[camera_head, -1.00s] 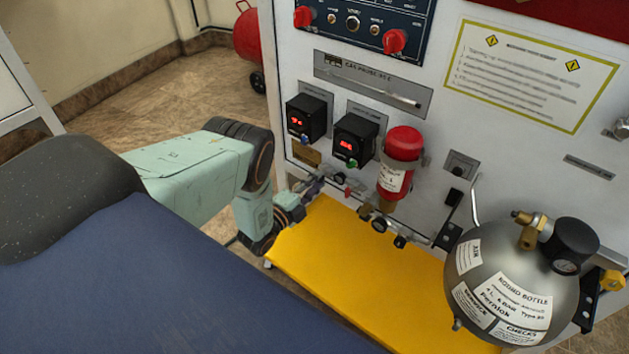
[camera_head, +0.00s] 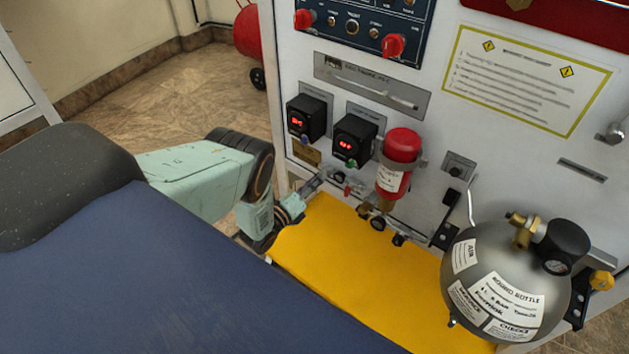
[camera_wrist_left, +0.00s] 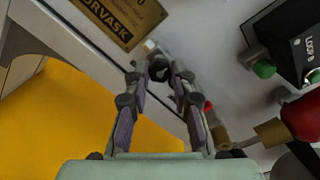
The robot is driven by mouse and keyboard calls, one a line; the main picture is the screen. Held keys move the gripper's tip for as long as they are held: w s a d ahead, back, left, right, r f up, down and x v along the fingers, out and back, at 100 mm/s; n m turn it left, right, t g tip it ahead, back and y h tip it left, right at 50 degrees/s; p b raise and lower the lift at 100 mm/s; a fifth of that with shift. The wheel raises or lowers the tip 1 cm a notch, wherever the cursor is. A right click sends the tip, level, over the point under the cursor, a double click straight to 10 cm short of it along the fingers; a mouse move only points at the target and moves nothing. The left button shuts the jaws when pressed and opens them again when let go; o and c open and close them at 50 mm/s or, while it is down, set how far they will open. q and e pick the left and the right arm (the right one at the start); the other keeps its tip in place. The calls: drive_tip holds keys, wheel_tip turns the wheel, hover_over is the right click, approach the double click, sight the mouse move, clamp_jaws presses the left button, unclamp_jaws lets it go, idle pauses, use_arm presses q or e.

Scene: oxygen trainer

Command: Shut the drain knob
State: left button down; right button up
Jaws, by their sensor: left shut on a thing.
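My left gripper (camera_head: 322,182) reaches in from the left, low against the white panel, just above the yellow shelf. In the left wrist view its two fingers (camera_wrist_left: 160,75) are closed on a small dark knob (camera_wrist_left: 158,69) at the panel, below a brass plate; I take this for the drain knob. Most of the knob is hidden by the fingertips, and its turn angle cannot be told. It also shows small and dark in the head view (camera_head: 338,177). My right gripper is in neither view.
The yellow shelf (camera_head: 350,265) lies under the gripper. A red cylinder (camera_head: 403,146) with brass fittings stands to the right. Two black displays (camera_head: 354,140) sit above. A round grey bottle (camera_head: 505,283) stands at the far right.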

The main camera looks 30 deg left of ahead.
use_arm(q)
drive_tip(key=shift+f+m, duration=0.1)
drive_tip(key=shift+m, duration=0.4)
drive_tip(key=shift+s, duration=0.1)
drive_tip(key=c, duration=1.1)
unclamp_jaws()
drive_tip(key=s, duration=0.8)
drive_tip(key=s+a, duration=0.1)
drive_tip(key=s, duration=0.3)
drive_tip(key=shift+w, duration=0.1)
